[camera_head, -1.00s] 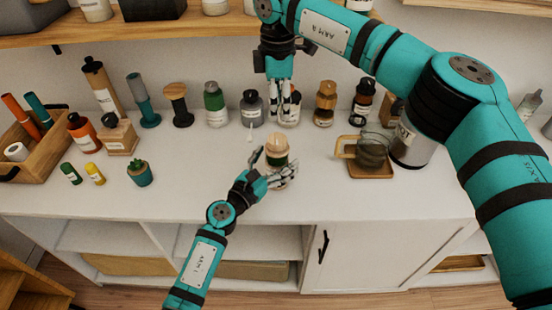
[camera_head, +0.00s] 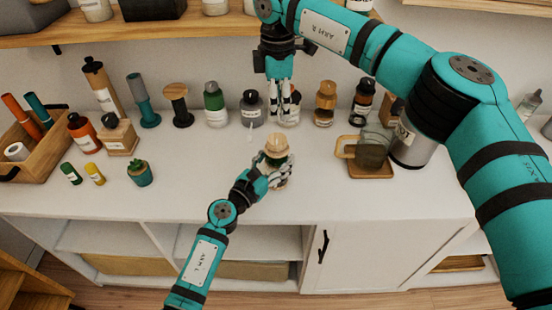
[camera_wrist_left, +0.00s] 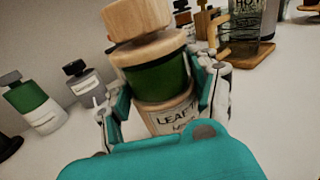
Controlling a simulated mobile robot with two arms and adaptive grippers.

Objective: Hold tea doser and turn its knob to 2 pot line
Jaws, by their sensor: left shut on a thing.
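The tea doser has a wooden knob (camera_wrist_left: 137,18), a green band (camera_wrist_left: 155,82) and a pale label with lettering; it stands upright near the middle of the counter in the head view (camera_head: 276,149). My left gripper (camera_head: 278,172) is shut on its body from the front, with a finger on each side in the left wrist view (camera_wrist_left: 158,100). The label is partly hidden by my gripper, and no pot line can be made out. My right gripper (camera_head: 285,112) points down above and behind the doser, apart from it; its finger gap is unclear.
Several bottles and grinders line the back of the counter (camera_head: 210,190), including a green-banded bottle (camera_head: 214,104). A glass mug (camera_head: 370,150) on a wooden coaster stands to the right, beside a metal canister (camera_head: 410,150). A small plant (camera_head: 139,173) is at left.

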